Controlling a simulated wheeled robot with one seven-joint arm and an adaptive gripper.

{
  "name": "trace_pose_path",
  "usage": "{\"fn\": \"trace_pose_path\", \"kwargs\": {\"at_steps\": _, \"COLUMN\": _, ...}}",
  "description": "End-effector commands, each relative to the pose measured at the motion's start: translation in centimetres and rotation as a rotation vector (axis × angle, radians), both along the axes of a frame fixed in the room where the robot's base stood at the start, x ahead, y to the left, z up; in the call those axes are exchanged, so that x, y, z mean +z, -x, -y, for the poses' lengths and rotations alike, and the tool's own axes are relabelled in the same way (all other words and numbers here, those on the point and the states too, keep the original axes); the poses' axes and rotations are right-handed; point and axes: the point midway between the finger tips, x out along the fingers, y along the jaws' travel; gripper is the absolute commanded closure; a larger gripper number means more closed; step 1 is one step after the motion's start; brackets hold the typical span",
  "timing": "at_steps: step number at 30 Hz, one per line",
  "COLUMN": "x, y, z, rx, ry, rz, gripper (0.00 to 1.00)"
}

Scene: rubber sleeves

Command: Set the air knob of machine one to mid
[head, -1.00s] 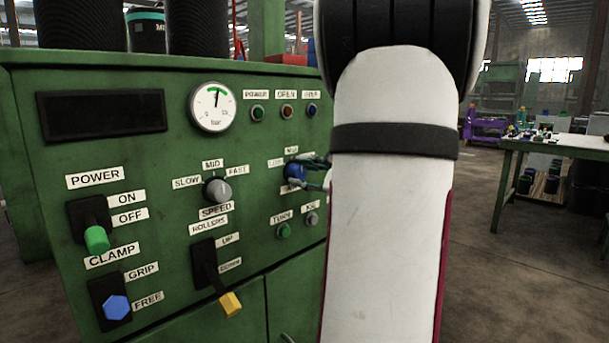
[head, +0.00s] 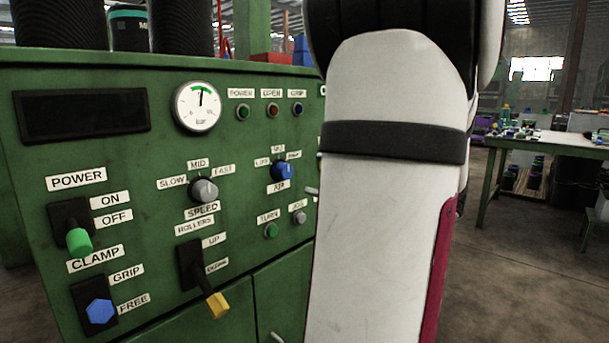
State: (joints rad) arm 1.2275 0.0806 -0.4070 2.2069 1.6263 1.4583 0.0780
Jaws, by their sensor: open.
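The blue air knob (head: 282,171) is on the right part of the green machine's front, above the AIR label and below the LOW, MID and right-hand labels. It shows clear of my gripper. Its ridge looks roughly upright, but the exact setting is too small to tell. Only a grey fingertip of my gripper (head: 311,191) shows, right of and a little below the knob, apart from it. The rest of my gripper is hidden behind my white arm. The pressure gauge (head: 197,107) has its needle near upright, at the green band.
The grey speed knob (head: 204,190) is left of the air knob. Green power (head: 78,240), blue clamp (head: 99,311) and yellow rollers (head: 217,305) handles stick out from the panel. Small buttons sit above and below the air knob. A table (head: 560,143) stands at the far right, with open floor before it.

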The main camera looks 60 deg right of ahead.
Motion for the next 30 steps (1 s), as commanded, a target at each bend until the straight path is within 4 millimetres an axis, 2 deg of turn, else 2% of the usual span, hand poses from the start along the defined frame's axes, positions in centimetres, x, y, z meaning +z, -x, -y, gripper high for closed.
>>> {"fn": "trace_pose_path", "kwargs": {"at_steps": 3, "x": 0.1, "y": 1.6, "z": -0.3, "rx": -0.001, "ry": 0.000, "rz": 0.000, "gripper": 0.47}}
{"fn": "trace_pose_path", "kwargs": {"at_steps": 9, "x": 0.2, "y": 2.8, "z": -0.5, "rx": 0.000, "ry": -0.001, "rz": 0.000, "gripper": 0.47}}
{"fn": "trace_pose_path", "kwargs": {"at_steps": 27, "x": 0.2, "y": 2.8, "z": -0.6, "rx": 0.002, "ry": 0.000, "rz": -0.001, "gripper": 0.47}}
{"fn": "trace_pose_path", "kwargs": {"at_steps": 30, "x": 0.2, "y": 1.9, "z": -1.6, "rx": 0.036, "ry": 0.004, "rz": -0.011, "gripper": 0.47}}
